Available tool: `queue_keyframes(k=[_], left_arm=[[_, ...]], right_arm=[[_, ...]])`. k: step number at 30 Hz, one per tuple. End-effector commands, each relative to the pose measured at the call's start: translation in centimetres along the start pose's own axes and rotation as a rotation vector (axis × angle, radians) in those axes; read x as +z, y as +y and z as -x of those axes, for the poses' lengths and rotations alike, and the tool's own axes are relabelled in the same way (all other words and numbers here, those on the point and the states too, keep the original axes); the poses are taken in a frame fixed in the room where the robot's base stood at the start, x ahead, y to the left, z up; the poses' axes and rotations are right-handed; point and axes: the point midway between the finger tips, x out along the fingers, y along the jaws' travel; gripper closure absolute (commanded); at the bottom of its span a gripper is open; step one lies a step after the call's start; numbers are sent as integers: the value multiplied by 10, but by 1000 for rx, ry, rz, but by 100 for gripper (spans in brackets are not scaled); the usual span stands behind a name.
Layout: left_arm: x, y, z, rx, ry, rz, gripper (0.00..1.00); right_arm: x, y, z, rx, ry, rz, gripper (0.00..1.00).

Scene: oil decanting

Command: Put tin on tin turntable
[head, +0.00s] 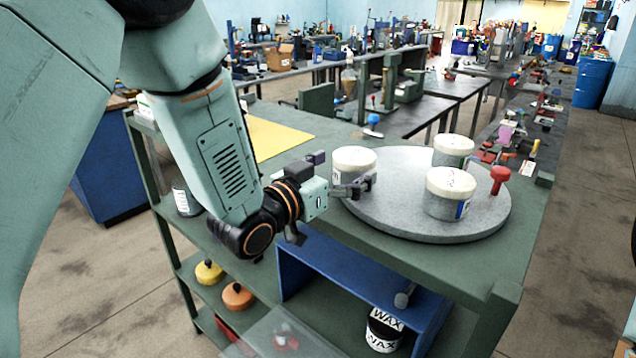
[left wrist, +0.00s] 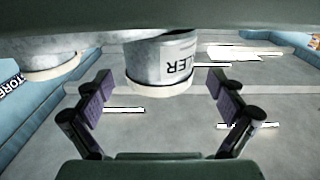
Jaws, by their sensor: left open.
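The tin turntable (head: 400,222) is a round grey disc on the green bench top. A white-lidded tin (head: 354,160) stands upright at its left edge. Two more white-lidded tins, one at the front right (head: 451,183) and one behind (head: 453,148), stand upright on it. My left gripper (head: 356,187) is open at the left tin, with its fingers low beside it. In the left wrist view my open fingers (left wrist: 160,104) lie either side of a tin (left wrist: 162,68) with a partly readable label. My right gripper is not in view.
A red-knobbed piece (head: 499,177) stands at the turntable's right edge. A blue-topped piece (head: 372,121) is behind it. A yellow sheet (head: 278,136) lies at the back left of the bench. Lower shelves hold a wax tin (head: 384,330) and lidded pots (head: 238,296).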

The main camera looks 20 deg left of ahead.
Motion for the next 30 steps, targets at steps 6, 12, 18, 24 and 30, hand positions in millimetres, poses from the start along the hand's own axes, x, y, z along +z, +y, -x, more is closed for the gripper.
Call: queue_keyframes(k=[6,12,18,24,30], left_arm=[[2,-2,43,-5,2,6,5],[1,-2,71,-5,2,5,5],[1,-1,86,-3,-1,3,5],[1,0,92,0,1,1,5],[1,0,93,0,1,0,5]], right_arm=[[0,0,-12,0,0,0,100],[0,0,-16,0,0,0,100],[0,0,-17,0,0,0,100],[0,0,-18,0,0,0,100],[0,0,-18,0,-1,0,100]])
